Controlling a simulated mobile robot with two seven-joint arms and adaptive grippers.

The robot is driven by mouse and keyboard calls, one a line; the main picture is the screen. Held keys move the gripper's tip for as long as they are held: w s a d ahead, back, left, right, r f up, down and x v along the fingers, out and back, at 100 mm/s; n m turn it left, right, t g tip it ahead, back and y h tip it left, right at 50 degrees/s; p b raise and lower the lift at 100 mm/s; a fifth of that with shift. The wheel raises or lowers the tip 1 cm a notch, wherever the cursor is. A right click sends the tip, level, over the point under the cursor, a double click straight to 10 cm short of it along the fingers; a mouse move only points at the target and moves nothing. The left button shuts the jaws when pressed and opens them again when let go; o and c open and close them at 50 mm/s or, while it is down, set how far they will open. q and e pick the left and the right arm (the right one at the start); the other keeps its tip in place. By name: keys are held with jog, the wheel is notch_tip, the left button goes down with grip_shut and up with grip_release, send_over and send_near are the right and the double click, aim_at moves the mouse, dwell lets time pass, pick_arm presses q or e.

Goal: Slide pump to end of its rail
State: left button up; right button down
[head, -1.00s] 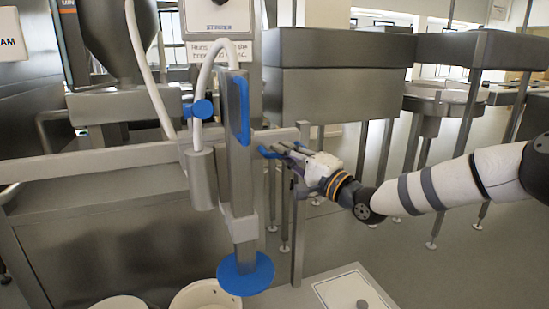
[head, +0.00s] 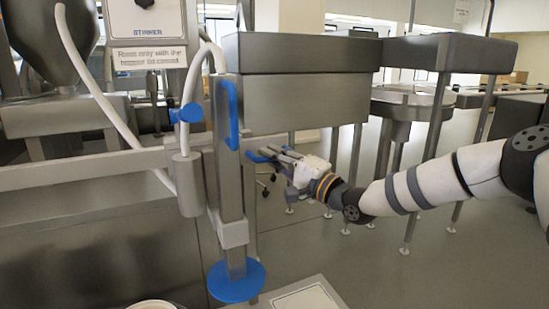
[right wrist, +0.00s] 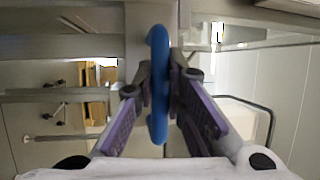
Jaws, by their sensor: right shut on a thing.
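The pump is a steel column (head: 228,160) with a white hose, a blue knob (head: 190,113), a blue upright handle (head: 233,118) and a blue disc (head: 236,281) at its foot. It hangs on the horizontal steel rail (head: 85,169), close to the upright post (head: 249,200) at the rail's right end. My right gripper (head: 272,155) is just right of the column. In the right wrist view its fingers (right wrist: 160,95) are shut on a blue handle (right wrist: 158,120). My left gripper is not in view.
A large steel machine with a hopper (head: 50,40) stands at the left. A steel box (head: 300,80) is behind the rail end. A pale pot (head: 152,304) shows at the bottom edge, with a flat plate (head: 305,297) to its right. Open floor lies at the right.

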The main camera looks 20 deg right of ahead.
jog(key=shift+d, duration=0.2)
jog(key=c, duration=1.6)
grip_release()
jog(key=shift+d, duration=0.15)
jog(key=shift+c, duration=0.2)
jog(key=v, duration=1.2)
jog(key=shift+f, duration=0.1)
